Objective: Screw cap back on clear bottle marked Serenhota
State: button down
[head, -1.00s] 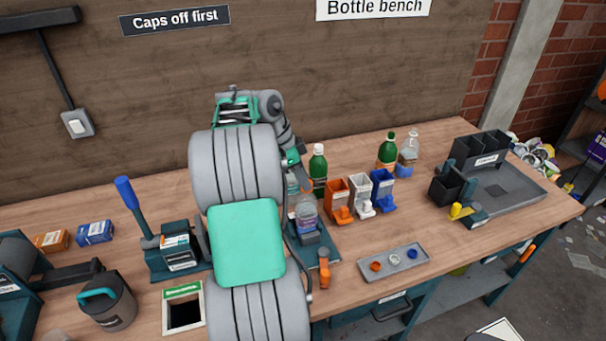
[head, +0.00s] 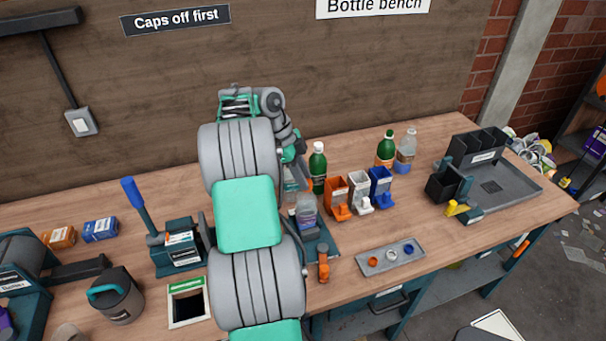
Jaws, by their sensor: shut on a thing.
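A clear bottle with a purple label (head: 307,213) stands upright in a dark teal holder with an orange handle (head: 323,265), just right of my arm. Its marking is too small to read, and I cannot tell whether its neck is bare. Another clear bottle with a blue label (head: 405,155) stands at the back right. My gripper (head: 297,157) is above and behind the held bottle, mostly hidden by my own wrist. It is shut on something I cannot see. Orange, white and blue caps (head: 391,255) lie in a grey tray (head: 412,261).
A green bottle (head: 317,168) stands close right of my gripper, and another (head: 386,149) farther right. Orange (head: 336,196), white (head: 359,190) and blue (head: 381,183) bins stand right of the holder. A lever device (head: 178,250) stands left of my arm. Bench right of the tray is clear.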

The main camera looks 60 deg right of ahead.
jog(key=shift+s+m+y+p, duration=0.1)
jog(key=shift+m+y+p, duration=0.4)
jog(key=shift+m+p, duration=0.75)
jog(key=shift+f+m, duration=0.2)
jog(key=shift+m, duration=0.25)
jog(key=shift+m+y, duration=0.3)
jog(key=c, duration=1.1)
grip_release()
jog(key=shift+r, duration=0.15)
jog(key=shift+r, duration=0.1)
